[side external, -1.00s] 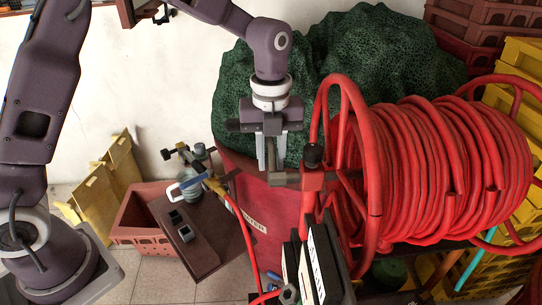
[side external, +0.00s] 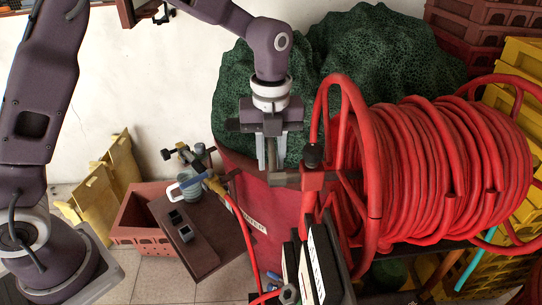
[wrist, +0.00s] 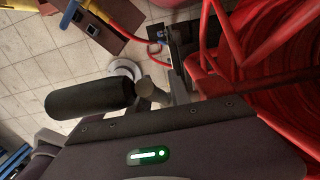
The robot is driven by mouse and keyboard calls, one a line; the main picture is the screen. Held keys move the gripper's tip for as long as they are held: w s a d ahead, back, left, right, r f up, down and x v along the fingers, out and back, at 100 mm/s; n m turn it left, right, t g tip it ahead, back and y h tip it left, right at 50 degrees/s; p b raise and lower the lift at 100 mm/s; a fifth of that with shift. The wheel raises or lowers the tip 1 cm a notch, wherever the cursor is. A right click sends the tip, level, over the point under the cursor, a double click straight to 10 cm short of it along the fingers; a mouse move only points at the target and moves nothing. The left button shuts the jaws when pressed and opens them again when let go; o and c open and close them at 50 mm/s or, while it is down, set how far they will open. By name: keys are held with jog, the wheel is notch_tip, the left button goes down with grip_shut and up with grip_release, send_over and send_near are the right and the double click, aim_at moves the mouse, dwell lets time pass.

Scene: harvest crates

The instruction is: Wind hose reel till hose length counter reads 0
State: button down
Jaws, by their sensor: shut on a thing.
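The hose reel (side external: 450,165) stands at the right in the side view, its drum covered with many turns of red hose. A red crank block (side external: 316,180) with a black knob sits at its left side, and a short dark crank handle (side external: 286,179) sticks out to the left. My gripper (side external: 272,162) points down and is shut on this handle.
A brown board (side external: 192,240) and a terracotta crate (side external: 135,225) stand at the left. Green netting (side external: 385,55) is heaped behind. Yellow crates (side external: 522,60) stand at the right.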

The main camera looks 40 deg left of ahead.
aim_at(273, 157)
jog(key=shift+r, duration=0.15)
jog(key=shift+s+d+r+t+y, duration=0.15)
jog(key=shift+d+r+t+y, duration=0.1)
jog(key=shift+t+y, duration=0.3)
jog(key=shift+s+d+r+t+y, duration=0.1)
jog(key=shift+r+t+y, duration=0.15)
jog(key=shift+t+y, duration=0.3)
jog(key=t+y, duration=0.1)
jog(key=s+d+r+t+y, duration=0.1)
jog(key=t+y, duration=0.1)
jog(key=shift+d, duration=0.15)
jog(key=t+y, duration=0.1)
jog(key=s+d+t+y, duration=0.1)
jog(key=t+y, duration=0.1)
jog(key=shift+s+r, duration=0.1)
jog(key=shift+s, duration=0.1)
jog(key=shift+s+d+t+y, duration=0.25)
jog(key=shift+t+y, duration=0.4)
jog(key=shift+s+d+t+y, duration=0.2)
jog(key=shift+t+y, duration=0.45)
jog(key=c, duration=1.2)
grip_release()
